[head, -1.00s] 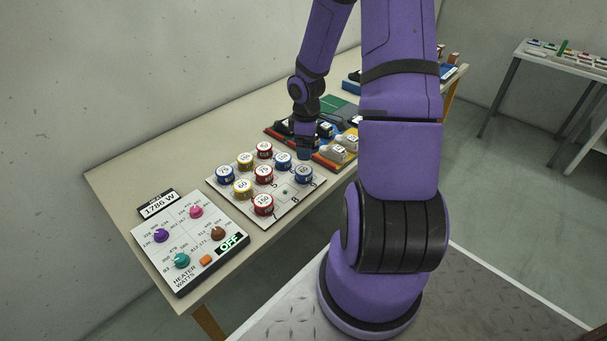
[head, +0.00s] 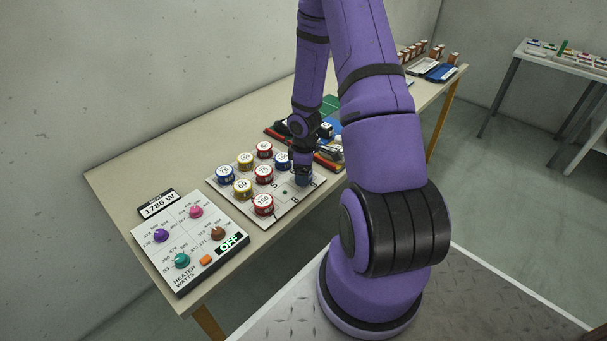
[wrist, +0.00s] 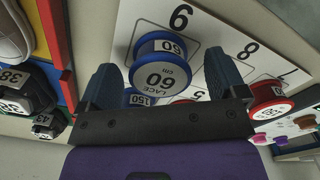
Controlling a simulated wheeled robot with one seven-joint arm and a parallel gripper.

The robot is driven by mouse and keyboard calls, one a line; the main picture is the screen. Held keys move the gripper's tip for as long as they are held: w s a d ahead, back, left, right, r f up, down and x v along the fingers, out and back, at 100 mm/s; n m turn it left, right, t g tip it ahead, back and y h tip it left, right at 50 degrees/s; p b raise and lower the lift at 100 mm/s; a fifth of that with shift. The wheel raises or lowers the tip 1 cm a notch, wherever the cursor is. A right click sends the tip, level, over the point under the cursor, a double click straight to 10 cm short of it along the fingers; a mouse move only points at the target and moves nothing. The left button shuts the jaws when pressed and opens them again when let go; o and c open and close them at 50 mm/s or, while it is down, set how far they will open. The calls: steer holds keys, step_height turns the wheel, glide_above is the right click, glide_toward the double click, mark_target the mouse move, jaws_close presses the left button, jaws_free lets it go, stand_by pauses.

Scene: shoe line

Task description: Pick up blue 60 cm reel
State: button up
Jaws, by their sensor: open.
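The blue reel marked 60 cm lace (wrist: 160,78) stands by the number 6 on the white numbered board (wrist: 205,30). In the wrist view it lies between the two fingers of my gripper (wrist: 161,60), with a gap on each side. My gripper is open and empty. In the head view my gripper (head: 302,168) is right over the same reel (head: 304,181) at the board's right side, and hides its top. Whether the fingertips are level with the reel or still above it is hard to tell.
Other blue reels (head: 226,174), yellow reels (head: 242,187) and red reels (head: 263,204) stand close by on the board. A tray with shoes lies just behind my gripper. A heater panel (head: 190,240) is at the table's near left end.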

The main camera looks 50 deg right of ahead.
steer(key=shift+f, duration=0.7)
steer(key=shift+c, duration=0.2)
steer(key=c, duration=1)
steer(key=shift+o, duration=0.2)
steer(key=shift+r, duration=0.2)
